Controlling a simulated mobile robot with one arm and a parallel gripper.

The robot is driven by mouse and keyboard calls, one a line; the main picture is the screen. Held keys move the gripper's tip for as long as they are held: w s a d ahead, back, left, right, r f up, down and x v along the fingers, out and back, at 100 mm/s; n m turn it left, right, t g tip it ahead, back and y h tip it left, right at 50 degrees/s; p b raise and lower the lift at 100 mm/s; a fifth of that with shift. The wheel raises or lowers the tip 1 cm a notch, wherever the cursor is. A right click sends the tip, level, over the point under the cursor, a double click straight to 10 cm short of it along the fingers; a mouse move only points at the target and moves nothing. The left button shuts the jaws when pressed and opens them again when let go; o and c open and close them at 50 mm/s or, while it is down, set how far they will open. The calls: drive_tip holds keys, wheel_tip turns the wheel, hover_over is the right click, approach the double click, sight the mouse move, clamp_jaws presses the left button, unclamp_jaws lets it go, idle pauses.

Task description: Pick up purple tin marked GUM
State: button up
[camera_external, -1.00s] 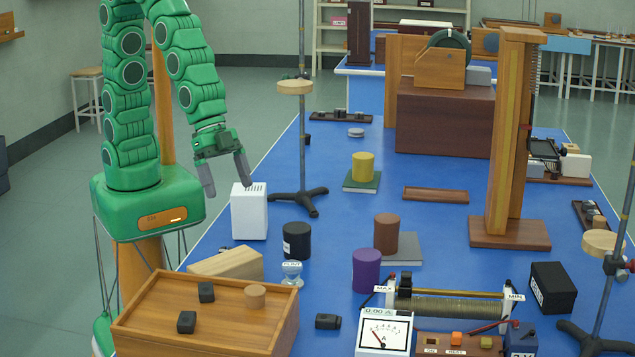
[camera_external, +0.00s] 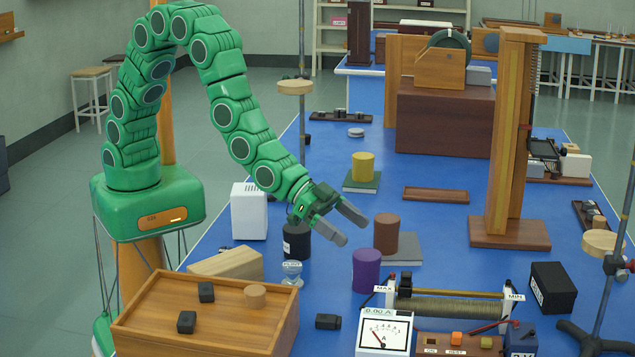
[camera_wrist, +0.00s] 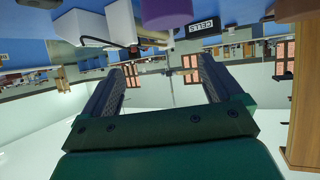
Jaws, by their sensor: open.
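The purple tin (camera_external: 366,271) stands upright on the blue bench, left of the sliding rheostat. No GUM lettering is readable on the side I see. My gripper (camera_external: 349,226) is open and empty, above and slightly left of the tin in the outside view, with its fingers pointing right and slightly down. In the wrist view, which appears upside down, my open fingers (camera_wrist: 161,72) have nothing between them. A purple cylinder (camera_wrist: 166,13), which looks like the tin, is cut off at the top edge beyond them.
A black tin (camera_external: 296,246) is partly behind my wrist. The ammeter (camera_external: 384,334) and rheostat (camera_external: 450,307) crowd the front right. A wooden box (camera_external: 230,300) is at front left.

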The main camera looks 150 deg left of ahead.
sight(356, 251)
drive_tip(key=shift+w+a+f+t+y, duration=0.2)
drive_tip(key=shift+w+a+f, duration=0.1)
drive_tip(key=shift+a, duration=0.3)
drive_tip(key=shift+w+a+f+t+y, duration=0.2)
drive_tip(key=shift+a+f, duration=0.1)
drive_tip(key=shift+a, duration=0.25)
drive_tip(key=shift+f, duration=3.5)
drive_tip(key=shift+x, duration=0.9)
drive_tip(key=shift+w+a+f, duration=0.1)
drive_tip(key=shift+w+a, duration=0.1)
drive_tip(key=shift+w, duration=0.25)
drive_tip(key=shift+c, duration=0.3)
drive_tip(key=c, duration=1)
drive_tip(key=shift+c, duration=0.2)
